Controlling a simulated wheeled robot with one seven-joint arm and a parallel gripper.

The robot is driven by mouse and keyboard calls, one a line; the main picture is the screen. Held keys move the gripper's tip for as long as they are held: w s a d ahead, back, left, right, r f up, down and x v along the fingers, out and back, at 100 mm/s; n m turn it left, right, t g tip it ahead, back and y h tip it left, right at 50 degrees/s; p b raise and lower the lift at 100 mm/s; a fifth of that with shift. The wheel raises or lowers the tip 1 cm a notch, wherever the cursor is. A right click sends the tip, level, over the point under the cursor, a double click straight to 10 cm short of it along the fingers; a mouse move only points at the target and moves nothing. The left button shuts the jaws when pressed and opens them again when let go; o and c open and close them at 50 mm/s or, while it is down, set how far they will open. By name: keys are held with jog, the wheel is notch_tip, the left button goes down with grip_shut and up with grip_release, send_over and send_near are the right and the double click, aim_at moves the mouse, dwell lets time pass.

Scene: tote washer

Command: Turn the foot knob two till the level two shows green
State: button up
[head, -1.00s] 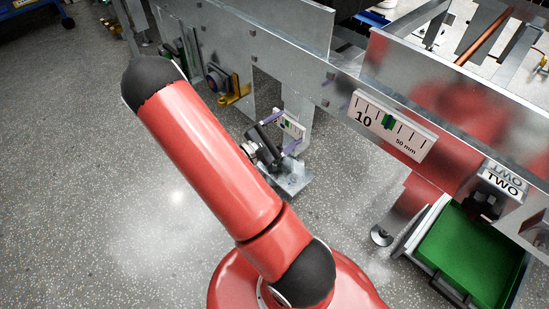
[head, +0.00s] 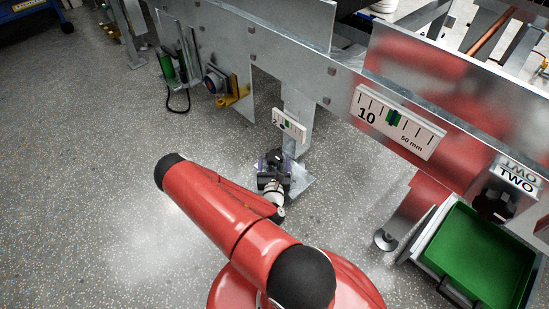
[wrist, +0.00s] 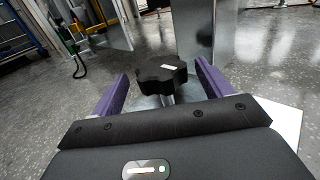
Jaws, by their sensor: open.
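A black lobed knob (wrist: 160,73) with a small white mark stands on a shaft in the wrist view. My gripper (wrist: 161,78) is open, its purple fingers on either side of the knob; I cannot tell if they touch it. In the head view my gripper (head: 274,165) is low at a metal leg's foot plate (head: 299,188) and largely hides the knob. A TWO sign (head: 515,180) is at the right.
A large 10 to 50 mm scale (head: 399,121) with a green marker is on the metal frame. A green tray (head: 478,255) is at lower right. A yellow bracket (head: 236,94) and green cylinder (head: 166,67) are farther back. The floor at left is clear.

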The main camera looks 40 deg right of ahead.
aim_at(274, 155)
jog(key=shift+x, duration=1.6)
jog(key=shift+c, duration=0.5)
jog(key=c, duration=0.9)
jog(key=shift+w+r+m+g+h+p, duration=0.1)
jog(key=shift+r+m+g+h+p, duration=0.1)
jog(key=shift+m+g+h+p, duration=0.45)
jog(key=m+g+h, duration=0.1)
jog(key=m+g, duration=0.1)
jog(key=m+g+h, duration=0.1)
jog(key=g+h, duration=0.1)
jog(key=g, duration=0.1)
jog(key=shift+f+m+h+b, duration=0.2)
jog(key=shift+m+h+b, duration=0.05)
jog(key=shift+m+b, duration=0.1)
jog(key=o, duration=1)
